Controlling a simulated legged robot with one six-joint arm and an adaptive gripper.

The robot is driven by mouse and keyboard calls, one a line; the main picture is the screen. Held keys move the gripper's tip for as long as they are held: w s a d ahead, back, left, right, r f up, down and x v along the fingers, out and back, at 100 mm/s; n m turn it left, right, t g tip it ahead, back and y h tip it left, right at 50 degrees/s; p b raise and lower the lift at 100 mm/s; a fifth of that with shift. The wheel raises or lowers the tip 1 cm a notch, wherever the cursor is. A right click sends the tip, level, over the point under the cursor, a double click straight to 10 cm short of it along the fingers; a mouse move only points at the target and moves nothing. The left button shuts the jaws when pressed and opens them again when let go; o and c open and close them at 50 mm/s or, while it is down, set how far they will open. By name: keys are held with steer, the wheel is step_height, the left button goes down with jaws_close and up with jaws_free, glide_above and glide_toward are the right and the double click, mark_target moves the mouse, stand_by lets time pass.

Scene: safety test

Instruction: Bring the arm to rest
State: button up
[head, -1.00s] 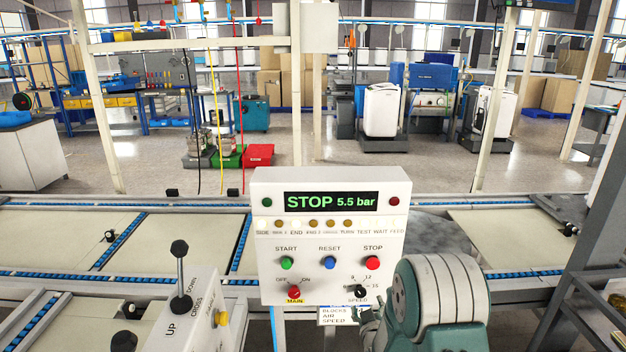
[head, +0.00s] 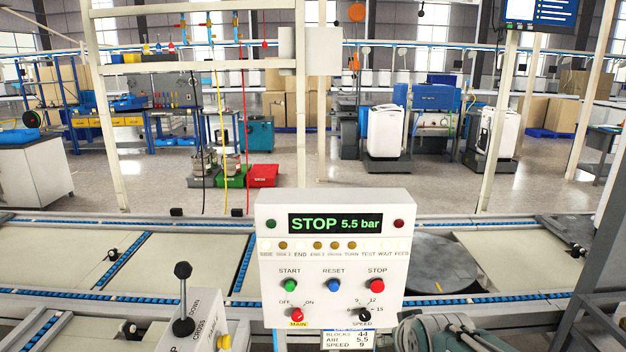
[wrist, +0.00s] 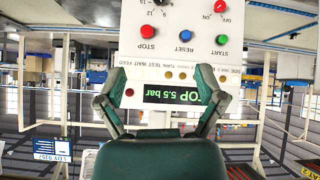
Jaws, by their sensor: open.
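My arm, grey and green, shows at the bottom right of the head view, in front of the lower right of the control panel. My gripper (wrist: 160,100) shows in the wrist view with its two green fingers spread apart and nothing between them. The control panel (head: 282,209) stands behind it and appears upside down in the wrist view (wrist: 182,62). Its display (head: 336,223) reads STOP 5.5 bar. The green START (head: 289,285), blue RESET (head: 333,285) and red STOP (head: 376,285) buttons show uncovered. My fingertips are hidden in the head view.
A lever (head: 183,300) on a box stands at the lower left of the panel. Conveyor tracks with pale plates (head: 190,262) run behind the panel, with a dark round disc (head: 440,270) to its right. Posts of a frame rise behind it.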

steer(key=s+r+m+g, duration=0.1)
steer(key=s+r+g, duration=0.1)
steer(key=s, duration=1.5)
steer(key=shift+s+m+g, duration=0.15)
steer(key=shift+m+g, duration=0.15)
steer(key=shift+g, duration=0.4)
